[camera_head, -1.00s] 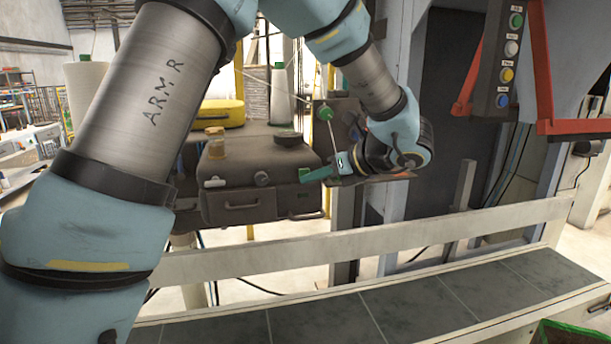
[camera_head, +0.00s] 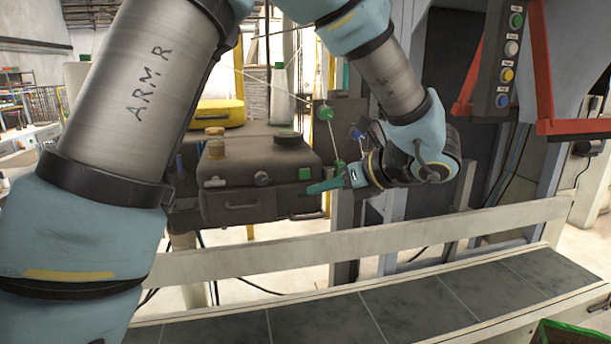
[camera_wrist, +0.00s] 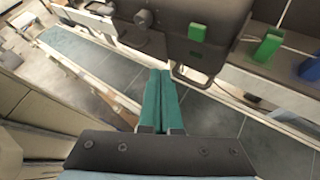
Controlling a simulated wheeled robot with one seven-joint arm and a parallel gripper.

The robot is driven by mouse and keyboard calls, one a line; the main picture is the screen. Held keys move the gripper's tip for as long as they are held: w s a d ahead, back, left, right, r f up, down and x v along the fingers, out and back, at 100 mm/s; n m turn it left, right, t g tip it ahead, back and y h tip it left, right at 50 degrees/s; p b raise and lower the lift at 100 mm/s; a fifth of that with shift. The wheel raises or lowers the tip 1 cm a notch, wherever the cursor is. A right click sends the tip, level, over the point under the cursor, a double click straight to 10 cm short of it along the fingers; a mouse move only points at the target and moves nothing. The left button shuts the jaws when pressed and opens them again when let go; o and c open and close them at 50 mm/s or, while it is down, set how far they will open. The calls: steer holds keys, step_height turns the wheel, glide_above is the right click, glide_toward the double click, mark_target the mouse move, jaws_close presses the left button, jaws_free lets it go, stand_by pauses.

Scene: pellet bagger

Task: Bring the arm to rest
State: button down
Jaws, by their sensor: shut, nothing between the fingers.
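My gripper (camera_head: 314,188) has green fingers and hangs in the air at the right end of the dark machine box (camera_head: 258,182). In the wrist view its fingers (camera_wrist: 160,85) lie side by side, shut and empty. The box also shows in the wrist view, with a green square button (camera_wrist: 198,32) on its face. I cannot tell how far the fingertips are from the box. My arm reaches in from the left and bends down to the gripper; its upper link is marked ARM R.
A control pendant (camera_head: 506,60) with several buttons and a red frame (camera_head: 543,75) stand at the upper right. A green knob (camera_head: 326,113) on a cord is behind the gripper. A green-rimmed crate (camera_head: 572,335) is at the lower right.

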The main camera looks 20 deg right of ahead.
steer(key=a+f+n+g+h, duration=0.2)
steer(key=a+f+n+g, duration=0.1)
steer(key=a+n, duration=0.7)
steer(key=a+f+n+g+h, duration=0.2)
steer(key=a+f+n+g, duration=0.1)
steer(key=a+n, duration=0.7)
steer(key=a+f+n+g+h, duration=0.2)
steer(key=a+f+n+g, duration=0.1)
steer(key=a+n, duration=0.7)
steer(key=shift+s+a+f+n+h, duration=0.25)
steer(key=shift+s+f+n+h, duration=0.1)
steer(key=shift+f+n, duration=0.5)
